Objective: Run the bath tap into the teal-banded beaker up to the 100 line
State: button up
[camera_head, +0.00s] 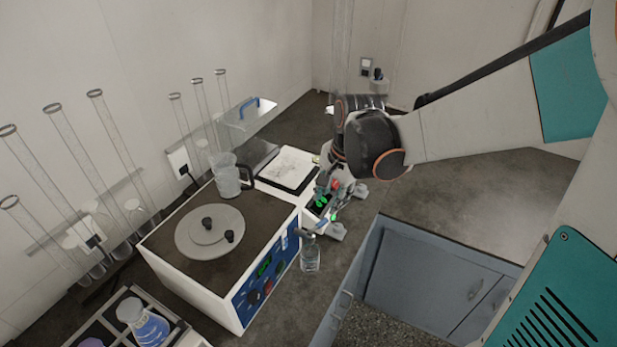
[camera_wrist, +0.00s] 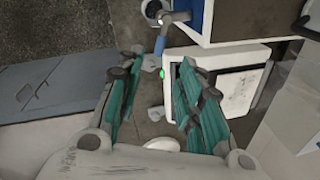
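The bath (camera_head: 185,262) is a white box with a dark top, a round grey lid and a blue control panel. Its tap (camera_head: 306,234) sticks out at the panel's right end; it also shows at the top of the wrist view (camera_wrist: 176,18). A clear glass beaker (camera_head: 310,260) stands on the bench at the tap, its rim close under the spout (camera_wrist: 152,10). I cannot make out a teal band or the 100 line on it. My gripper (camera_head: 328,208) is behind the tap, above the balance's front. Its teal-padded fingers are apart and empty in the wrist view (camera_wrist: 160,98).
A white balance (camera_head: 290,170) with a lit green display stands behind the bath. A jug with a black handle (camera_head: 226,178) sits on the bath top. A rack with flasks (camera_head: 105,318) is at lower left. A grey-blue sink-like recess (camera_head: 440,250) opens at right.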

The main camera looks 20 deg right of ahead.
aim_at(322, 222)
jog(key=f+b, duration=0.1)
jog(key=f, duration=0.2)
jog(key=w+f, duration=0.1)
jog(key=f, duration=0.3)
jog(key=w+a+f+b, duration=0.1)
jog(key=f, duration=0.2)
jog(key=shift+f+b, duration=0.35)
grip_shut()
